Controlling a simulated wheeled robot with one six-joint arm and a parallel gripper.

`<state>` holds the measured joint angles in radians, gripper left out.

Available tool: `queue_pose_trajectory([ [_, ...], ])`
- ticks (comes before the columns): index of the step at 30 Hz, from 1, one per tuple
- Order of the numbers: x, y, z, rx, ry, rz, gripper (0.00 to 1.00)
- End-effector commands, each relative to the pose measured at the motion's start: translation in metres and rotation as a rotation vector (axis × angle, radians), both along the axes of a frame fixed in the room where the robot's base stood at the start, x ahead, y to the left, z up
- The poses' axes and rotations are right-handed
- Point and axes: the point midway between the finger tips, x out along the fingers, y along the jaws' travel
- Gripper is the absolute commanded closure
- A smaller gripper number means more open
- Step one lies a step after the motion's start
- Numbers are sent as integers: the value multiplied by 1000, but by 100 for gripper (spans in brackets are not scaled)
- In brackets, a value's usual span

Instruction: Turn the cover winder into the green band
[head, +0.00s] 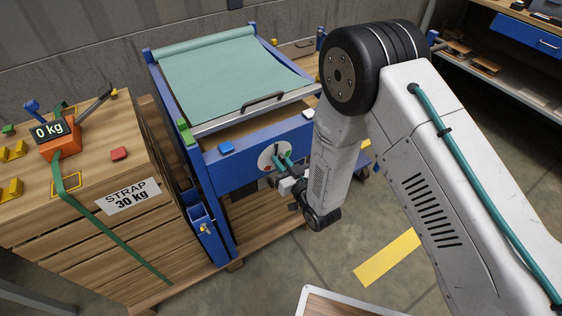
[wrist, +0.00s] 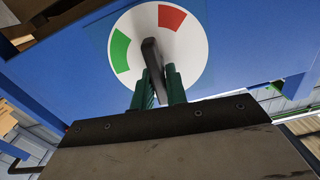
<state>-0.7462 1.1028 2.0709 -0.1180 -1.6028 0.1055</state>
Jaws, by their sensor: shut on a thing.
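The cover winder is a dark lever (wrist: 152,58) on a round white dial (wrist: 187,58) with a green band (wrist: 120,50) at left and a red band (wrist: 171,18) at upper right. The lever's upper end lies between the two bands, in neither. My gripper (wrist: 160,82) is shut on the lever, one green finger on each side. In the head view the dial (head: 266,152) sits on the blue front panel, with my gripper (head: 283,163) against it. The teal cover (head: 230,72) lies over the top of the blue frame, with its roll at the far end.
A stack of wooden crates (head: 60,225) at left bears an orange scale (head: 60,140) reading 0 kg and a green strap. Open floor lies at right, with a yellow stripe (head: 388,258).

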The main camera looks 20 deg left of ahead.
Motion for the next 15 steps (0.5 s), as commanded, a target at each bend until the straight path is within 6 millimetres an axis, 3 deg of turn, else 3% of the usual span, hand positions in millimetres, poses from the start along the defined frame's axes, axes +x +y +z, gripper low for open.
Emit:
queue_pose_trajectory([
  [15,3,-3,-2,295,347,0,100],
])
